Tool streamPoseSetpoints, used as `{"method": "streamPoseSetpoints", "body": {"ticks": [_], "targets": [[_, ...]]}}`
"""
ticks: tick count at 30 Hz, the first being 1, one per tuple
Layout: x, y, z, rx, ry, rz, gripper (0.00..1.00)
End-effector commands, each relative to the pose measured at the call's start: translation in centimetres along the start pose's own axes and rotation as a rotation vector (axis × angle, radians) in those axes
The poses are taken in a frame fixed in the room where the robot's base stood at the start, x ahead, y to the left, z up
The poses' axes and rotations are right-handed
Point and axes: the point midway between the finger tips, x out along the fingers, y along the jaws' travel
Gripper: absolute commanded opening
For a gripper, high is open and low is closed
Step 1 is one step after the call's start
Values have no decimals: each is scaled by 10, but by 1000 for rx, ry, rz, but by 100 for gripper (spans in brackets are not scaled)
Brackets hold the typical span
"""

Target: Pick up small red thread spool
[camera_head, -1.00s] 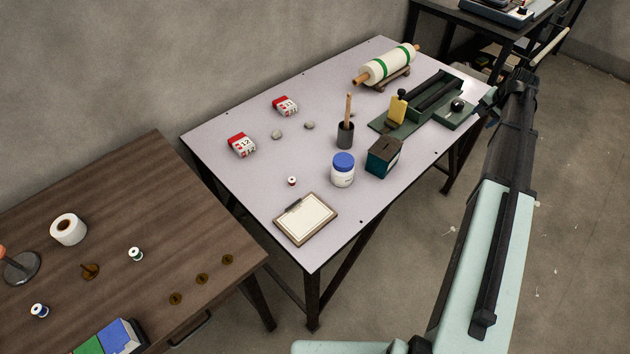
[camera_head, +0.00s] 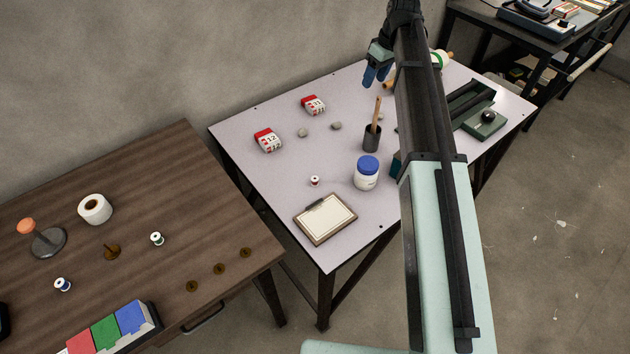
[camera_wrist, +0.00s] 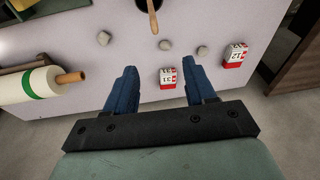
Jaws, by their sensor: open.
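The small red thread spool (camera_head: 314,181) stands on the light grey table (camera_head: 262,193) in the head view, left of a white jar with a blue lid and above a clipboard. It is small, white with a red band. I do not make it out in the wrist view. My gripper (camera_head: 377,76) is over the table's far edge, well above and to the right of the spool. In the wrist view its two blue fingers (camera_wrist: 158,82) are spread apart with nothing held between them.
The blue-lidded jar (camera_head: 366,174), brush cup (camera_head: 371,138), clipboard (camera_head: 325,218), two red-and-white boxes (camera_head: 267,140) and grey stones (camera_head: 302,133) share the table. A brown table (camera_head: 180,170) with other spools stands to the left. My arm hides part of the table's right side.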

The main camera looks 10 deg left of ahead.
Motion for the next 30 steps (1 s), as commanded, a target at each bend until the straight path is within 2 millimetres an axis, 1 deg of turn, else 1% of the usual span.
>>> {"method": "streamPoseSetpoints", "body": {"ticks": [1,2,3,5,6,8,9,11,12,15,21,25,30], "targets": [[-2,-24,-16,-91,-14,-15,55],[-4,-37,-23,-146,-23,-23,55],[-5,-54,-31,-220,-35,-35,55],[-5,-81,-41,-339,-52,-52,55],[-4,-99,-45,-424,-64,-64,55],[1,-127,-48,-566,-80,-79,55],[6,-143,-46,-657,-92,-86,55],[16,-162,-40,-790,-105,-92,55],[23,-172,-34,-873,-113,-95,55],[43,-194,-16,-1078,-133,-97,55],[78,-224,23,-1446,-174,-102,55],[92,-235,40,-1615,-196,-107,55],[101,-242,49,-1729,-211,-113,55]]}}
